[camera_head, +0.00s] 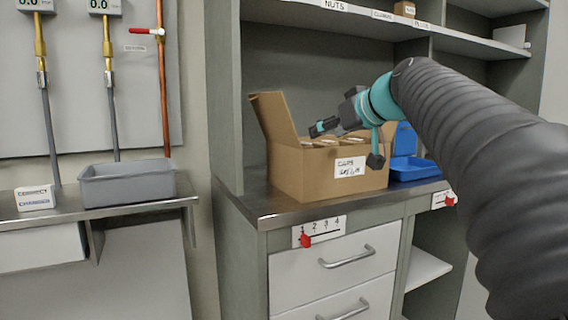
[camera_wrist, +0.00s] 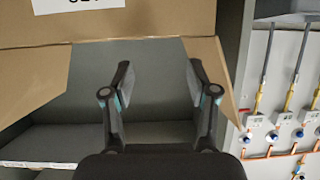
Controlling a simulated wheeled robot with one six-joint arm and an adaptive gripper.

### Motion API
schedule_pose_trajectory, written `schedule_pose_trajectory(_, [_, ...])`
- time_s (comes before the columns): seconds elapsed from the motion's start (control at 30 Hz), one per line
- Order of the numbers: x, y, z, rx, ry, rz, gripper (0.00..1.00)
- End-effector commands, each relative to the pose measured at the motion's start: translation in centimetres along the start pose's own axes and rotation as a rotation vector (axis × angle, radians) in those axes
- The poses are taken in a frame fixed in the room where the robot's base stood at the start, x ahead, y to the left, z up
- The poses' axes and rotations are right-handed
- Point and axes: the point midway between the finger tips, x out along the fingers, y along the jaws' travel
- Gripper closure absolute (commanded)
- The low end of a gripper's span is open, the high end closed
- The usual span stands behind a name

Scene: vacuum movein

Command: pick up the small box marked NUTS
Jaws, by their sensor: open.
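A large open cardboard box (camera_head: 290,178) stands on the counter, one flap raised, with a white label on its front. The tops of several small boxes (camera_head: 325,142) show inside it; I cannot read any marking on them. My gripper (camera_head: 318,128) is over the large box, pointing left. In the wrist view my gripper (camera_wrist: 158,70) is open and empty, with the large box's cardboard (camera_wrist: 165,25) beyond its fingers.
A blue tray (camera_head: 415,169) lies right of the large box. The cabinet's side panel (camera_head: 227,90) rises at the left. A grey bin (camera_head: 127,186) and a small white box (camera_head: 35,197) are on the left counter. The counter's front left corner (camera_head: 262,210) is clear.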

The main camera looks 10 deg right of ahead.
Motion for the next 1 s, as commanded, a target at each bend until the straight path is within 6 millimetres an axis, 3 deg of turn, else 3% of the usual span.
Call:
schedule_pose_trajectory(0.3, [5.7,-0.1,0.1,0.001,-0.004,-0.002,0.42])
schedule_pose_trajectory(0.67, [7.8,-0.1,0.1,0.001,-0.003,0.0,0.42])
schedule_pose_trajectory(1.0, [12.0,-0.1,0.1,0.001,-0.003,0.001,0.42])
